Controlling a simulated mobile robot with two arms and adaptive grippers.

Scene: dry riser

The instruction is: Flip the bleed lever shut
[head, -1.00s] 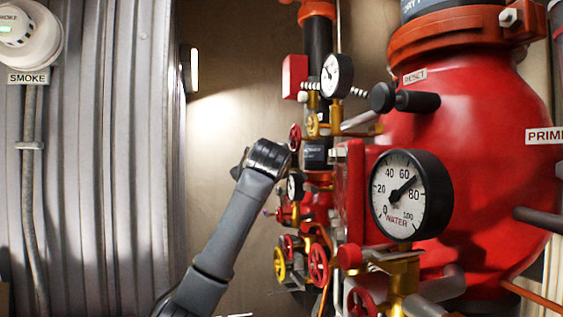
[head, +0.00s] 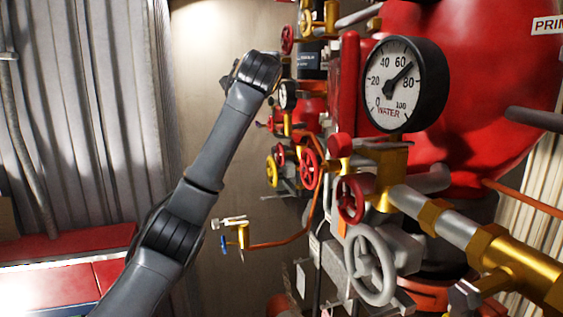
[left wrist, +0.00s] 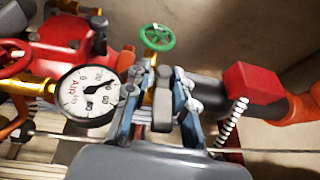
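A small brass valve (head: 241,237) on a copper pipe stands at the lower middle of the head view, with a silver lever (head: 230,222) on top and a blue handle (head: 225,242) below. I cannot tell for sure whether either is the bleed lever. My left arm reaches up past it, and its wrist is higher, beside the upper pipework. In the head view the wrist hides the left fingers. In the left wrist view my left gripper (left wrist: 163,78) has its fingers apart, with a grey piece between or behind them; contact is unclear. My right gripper is out of view.
The red riser body, the water gauge (head: 404,84), red handwheels (head: 309,169) and a grey handwheel (head: 369,265) crowd the right side. An air gauge (left wrist: 86,93) and a green handwheel (left wrist: 158,37) are close to the left gripper. Bare wall lies behind the arm.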

